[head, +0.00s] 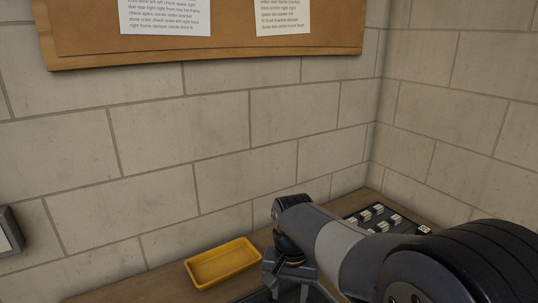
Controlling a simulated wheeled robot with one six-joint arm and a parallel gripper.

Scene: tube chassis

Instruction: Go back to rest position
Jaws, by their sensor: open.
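My gripper (287,283) shows at the bottom of the head view, at the end of my arm, which reaches in from the lower right. It points down over the wooden table, to the right of the yellow tray. Its jaws are open. The fingertips are partly cut off by the lower picture edge, and I see nothing held between them.
A yellow tray (223,263), empty as far as I see, lies on the wooden table (150,287). A dark board with several small light blocks (381,227) lies behind my arm. A block wall (150,150) closes the back; a corkboard (215,30) hangs on it.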

